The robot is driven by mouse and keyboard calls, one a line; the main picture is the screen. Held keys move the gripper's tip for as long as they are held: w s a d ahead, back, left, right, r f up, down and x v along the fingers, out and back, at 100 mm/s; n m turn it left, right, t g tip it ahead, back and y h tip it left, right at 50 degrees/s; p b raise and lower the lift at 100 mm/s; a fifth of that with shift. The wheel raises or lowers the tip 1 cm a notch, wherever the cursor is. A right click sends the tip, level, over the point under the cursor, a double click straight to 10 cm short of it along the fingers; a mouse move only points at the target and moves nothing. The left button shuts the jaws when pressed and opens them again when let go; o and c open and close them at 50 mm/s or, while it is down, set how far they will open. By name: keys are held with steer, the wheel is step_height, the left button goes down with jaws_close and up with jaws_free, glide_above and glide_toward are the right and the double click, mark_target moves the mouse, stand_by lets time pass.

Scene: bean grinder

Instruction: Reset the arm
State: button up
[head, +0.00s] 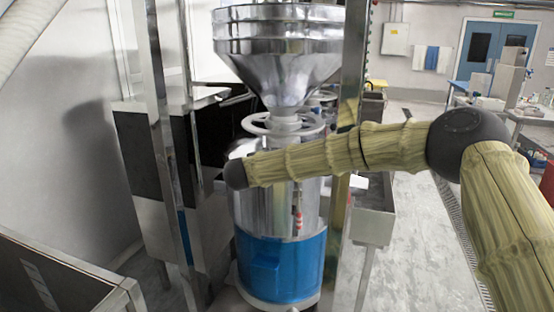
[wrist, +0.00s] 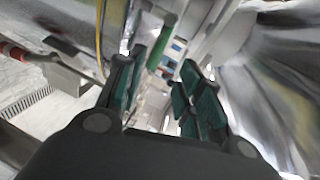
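My arm crosses the head view from the right edge to the middle, its dark end in front of the bean grinder (head: 281,268), a steel cylinder with a blue lower band. A wide metal hopper (head: 280,60) sits on top of the grinder, above my arm. The fingers of my gripper cannot be made out in the head view. In the wrist view my gripper (wrist: 155,85) shows two dark, green-padded fingers held apart with a gap between them. I see nothing gripped. Shiny metal fills the right side of the wrist view.
A steel post (head: 163,130) stands left of the grinder, and another post (head: 343,150) stands just right of it. A metal box (head: 60,275) is at the lower left. A lab bench (head: 520,115) is at the far right. Open floor (head: 425,240) lies right of the grinder.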

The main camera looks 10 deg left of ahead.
steer(key=shift+s, duration=0.1)
